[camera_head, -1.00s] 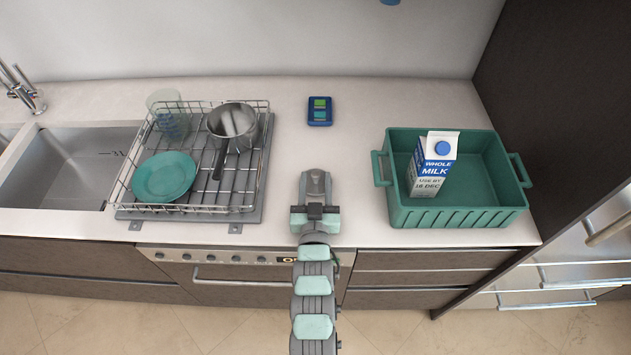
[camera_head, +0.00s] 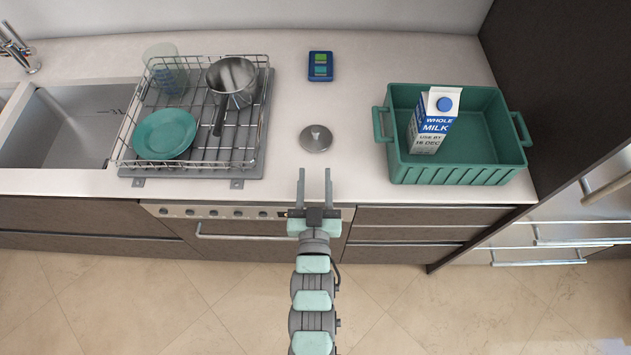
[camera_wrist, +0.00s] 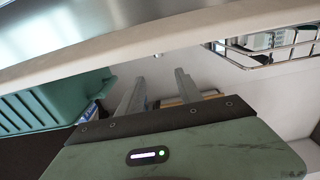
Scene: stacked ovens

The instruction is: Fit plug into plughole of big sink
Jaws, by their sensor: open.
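The plug (camera_head: 316,138) is a round grey metal disc lying flat on the countertop, with a small raised mark on top. The big sink (camera_head: 65,130) is a steel basin at the left; I cannot make out its plughole. My gripper (camera_head: 314,174) is open and empty at the front edge of the counter. Its two fingers point toward the plug, with a gap between them and it. In the wrist view both fingers (camera_wrist: 157,82) stand apart with nothing between them. A large grey surface with a pale rim fills the top there; I cannot tell what it is.
A wire dish rack (camera_head: 258,120) holds a pan (camera_head: 232,78), a teal plate (camera_head: 164,134) and a clear jug (camera_head: 163,65). A green crate (camera_head: 470,173) with a milk carton (camera_head: 436,120) stands right. A blue device (camera_head: 320,66) lies behind the plug. The counter around the plug is clear.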

